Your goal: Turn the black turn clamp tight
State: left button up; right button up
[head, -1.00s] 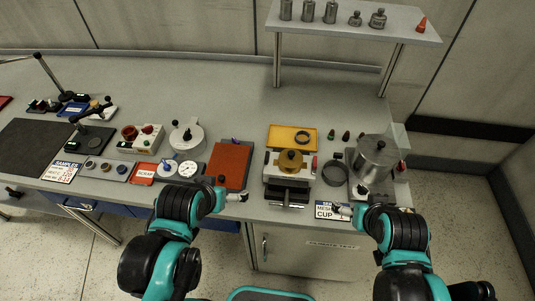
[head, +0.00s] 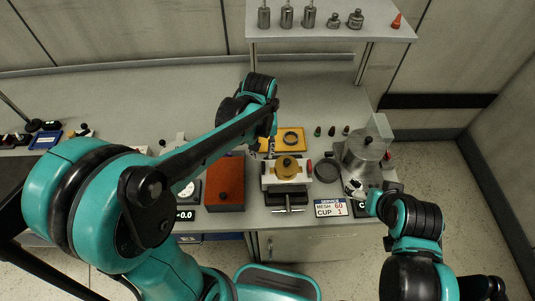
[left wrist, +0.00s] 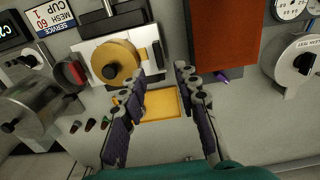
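A white block (head: 271,181) carries a round brass disc (head: 287,166) with a black knob. It also shows in the left wrist view (left wrist: 92,55), where a small black part (left wrist: 157,54) at its right side looks like the turn clamp. My left gripper (left wrist: 165,75) is open and empty, its fingers apart, pointing down close to that black part. I cannot tell whether they touch it. In the head view the left gripper (head: 268,147) is partly hidden by its arm. My right gripper (head: 356,189) is beside the steel pot, its fingers too small to read.
A yellow tray (head: 303,137) lies behind the block. A brown-red pad (head: 226,188) is to the left, a dark ring (head: 326,171) and the steel pot (head: 366,150) to the right.

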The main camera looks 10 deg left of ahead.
aim_at(263, 166)
pick_arm(q)
jog(key=shift+w+d+f, duration=0.1)
jog(key=shift+f, duration=0.15)
notch_tip(263, 166, down, 7)
jog(key=shift+f+b, duration=0.2)
jog(key=shift+b, duration=0.95)
grip_shut()
